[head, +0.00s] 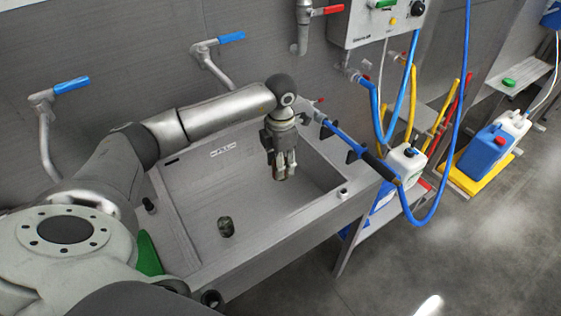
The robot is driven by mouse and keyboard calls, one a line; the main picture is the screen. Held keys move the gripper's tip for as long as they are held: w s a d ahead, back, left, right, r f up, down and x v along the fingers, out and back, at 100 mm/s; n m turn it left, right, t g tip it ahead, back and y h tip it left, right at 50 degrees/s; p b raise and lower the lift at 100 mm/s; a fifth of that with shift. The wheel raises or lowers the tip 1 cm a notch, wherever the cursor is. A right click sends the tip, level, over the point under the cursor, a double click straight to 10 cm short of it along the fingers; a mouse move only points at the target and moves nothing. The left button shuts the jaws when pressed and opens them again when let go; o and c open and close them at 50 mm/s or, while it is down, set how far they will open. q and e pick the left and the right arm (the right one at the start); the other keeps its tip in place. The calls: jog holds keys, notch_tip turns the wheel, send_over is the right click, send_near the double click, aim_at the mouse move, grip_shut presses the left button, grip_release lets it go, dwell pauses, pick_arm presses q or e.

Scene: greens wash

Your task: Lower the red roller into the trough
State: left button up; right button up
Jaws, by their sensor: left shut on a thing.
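The trough (245,225) is a grey metal basin below my left arm, with a wide rim. My left gripper (283,174) hangs pointing down over the right rear part of the trough, above its floor. It is shut on a small brownish thing that shows only a little between the fingertips. I cannot tell whether this is the red roller, and no clear red roller shows elsewhere. A small dark cylindrical thing (226,227) is on the trough floor to the left. My right gripper is not in view.
Blue-handled taps (72,85) project from the wall behind the trough. A blue spray lance (345,138) and hose hang by its right end. White and blue canisters (488,146) stand further right. A green thing (149,256) is at the left front. The trough floor is mostly clear.

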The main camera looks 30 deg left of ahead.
pick_arm(q)
jog(key=shift+f+b, duration=1.8)
jog(key=shift+f, duration=0.65)
notch_tip(320, 180, down, 9)
jog(key=b, duration=0.6)
jog(key=shift+r+b, duration=0.15)
jog(key=shift+b, duration=0.2)
jog(key=shift+f+b, duration=1.9)
jog(key=shift+f, duration=0.6)
dwell(0.4)
jog(key=o, duration=1.1)
notch_tip(320, 180, up, 12)
jog(key=shift+r, duration=0.1)
